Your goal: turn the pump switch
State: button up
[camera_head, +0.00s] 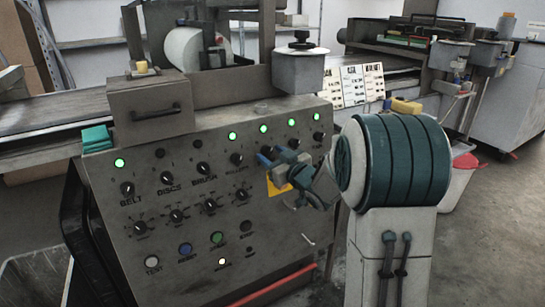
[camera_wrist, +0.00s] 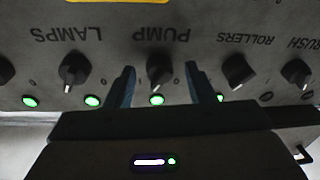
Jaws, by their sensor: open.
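The pump switch (camera_wrist: 160,76) is a dark rotary knob under the word PUMP, which appears upside down in the wrist view. Its pale pointer mark faces the lit green lamp (camera_wrist: 157,100) below it in that view. My gripper (camera_head: 271,155) is open at the upper right of the control panel (camera_head: 150,230). In the wrist view its two blue fingers stand on either side of the pump switch, with a gap on each side. Contact is not visible. In the head view my gripper hides most of the pump switch.
The lamps knob (camera_wrist: 73,69) and rollers knob (camera_wrist: 239,71) flank the pump switch closely. More knobs, including the belt knob (camera_head: 127,188), and push buttons fill the panel. A grey box with a handle (camera_head: 148,108) sits on top. A red-topped bin (camera_head: 460,180) stands right.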

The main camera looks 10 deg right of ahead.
jog(key=c, duration=1)
jog(key=shift+o, duration=0.2)
jog(key=shift+n, duration=0.4)
jog(key=shift+f+n+y+b, duration=0.1)
jog(key=shift+n+y+b, duration=0.2)
jog(key=shift+n+b, duration=0.35)
jog(key=n+g, duration=0.1)
jog(key=n, duration=0.3)
jog(key=shift+d+b, duration=0.15)
jog(key=shift+b, duration=0.25)
jog(key=n, duration=0.2)
jog(key=n+g, duration=0.1)
jog(key=n, duration=0.3)
jog(key=shift+w+r+n+g+b, duration=0.1)
jog(key=shift+r+n+g+b, duration=0.2)
jog(key=shift+r+n, duration=0.05)
